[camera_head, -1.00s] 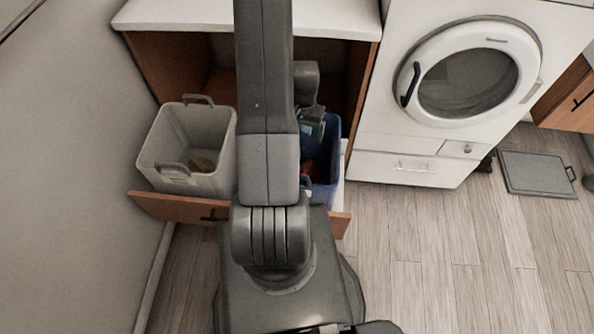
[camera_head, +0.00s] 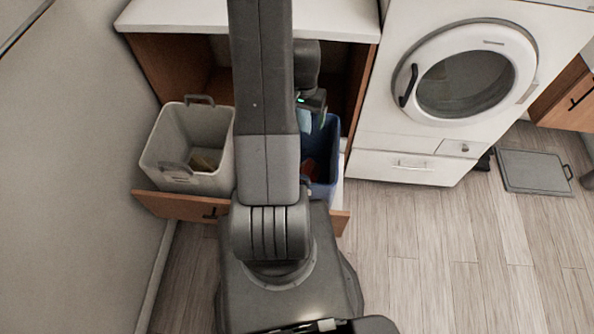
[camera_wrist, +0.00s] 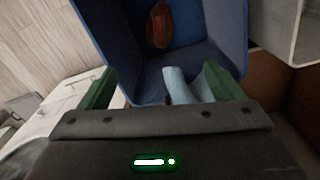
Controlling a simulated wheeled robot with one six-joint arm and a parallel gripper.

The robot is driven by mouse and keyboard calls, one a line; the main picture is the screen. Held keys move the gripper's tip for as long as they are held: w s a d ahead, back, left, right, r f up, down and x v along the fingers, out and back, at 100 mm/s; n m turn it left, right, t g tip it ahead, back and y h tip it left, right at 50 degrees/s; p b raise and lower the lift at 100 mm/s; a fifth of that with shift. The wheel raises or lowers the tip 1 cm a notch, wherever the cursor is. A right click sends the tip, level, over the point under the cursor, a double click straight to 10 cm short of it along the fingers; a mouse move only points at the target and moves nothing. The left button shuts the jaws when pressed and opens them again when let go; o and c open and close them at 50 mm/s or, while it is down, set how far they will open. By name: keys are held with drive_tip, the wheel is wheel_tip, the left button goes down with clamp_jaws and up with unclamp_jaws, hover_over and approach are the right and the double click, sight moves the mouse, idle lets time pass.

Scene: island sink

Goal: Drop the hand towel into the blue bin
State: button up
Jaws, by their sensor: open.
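The blue bin (camera_head: 328,150) stands in the pulled-out drawer, partly hidden behind my arm. In the wrist view the bin (camera_wrist: 120,45) opens in front of my gripper, with a reddish-brown item (camera_wrist: 159,25) inside. My gripper (camera_wrist: 160,84) is open, its green fingers wide apart over the near rim of the bin. A light blue cloth, the hand towel (camera_wrist: 178,84), shows between the fingers, close beside the right one. I cannot tell whether it touches that finger. In the head view the light blue towel (camera_head: 304,121) shows just below the wrist, at the bin's mouth.
A grey bin (camera_head: 218,150) with something yellowish-brown inside stands left of the blue bin in the same drawer (camera_head: 165,205). The cabinet (camera_head: 180,65) and its white countertop (camera_head: 190,15) rise behind. A white washer (camera_head: 400,140) stands to the right.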

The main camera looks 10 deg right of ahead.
wheel_tip(320, 180, up, 10)
drive_tip(key=shift+r, duration=0.2)
idle(0.6)
wheel_tip(320, 180, down, 14)
drive_tip(key=shift+f+b, duration=0.25)
drive_tip(key=shift+b, duration=0.05)
idle(0.4)
drive_tip(key=shift+r, duration=0.1)
